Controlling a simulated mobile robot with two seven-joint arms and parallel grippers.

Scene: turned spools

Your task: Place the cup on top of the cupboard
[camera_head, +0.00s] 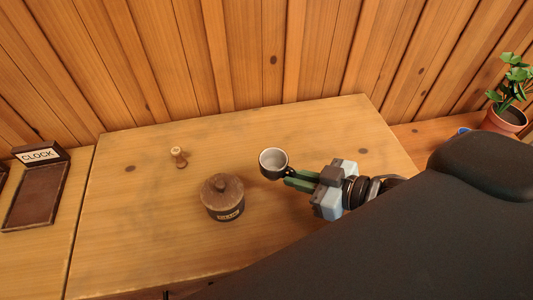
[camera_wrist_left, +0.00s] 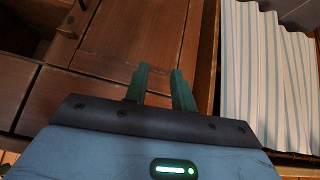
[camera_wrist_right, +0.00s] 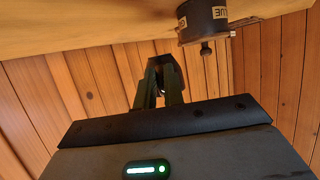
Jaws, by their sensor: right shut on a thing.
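The cup (camera_head: 273,160) is small, dark outside and pale inside, and upright with its mouth up. My right gripper (camera_head: 291,178) is shut on its near right side, over the wooden top (camera_head: 130,225), which may be the cupboard's top. I cannot tell whether the cup touches that top. In the right wrist view the fingers (camera_wrist_right: 160,82) close on a dark shape that is hard to make out. My left gripper (camera_wrist_left: 160,82) shows only in its wrist view, open and empty, before brown wooden panels (camera_wrist_left: 125,35).
A lidded dark jar (camera_head: 222,198) stands left of the cup, and a small wooden stamp-like piece (camera_head: 179,158) lies behind it. A potted plant (camera_head: 506,115) stands at right. Clear wood lies behind the cup.

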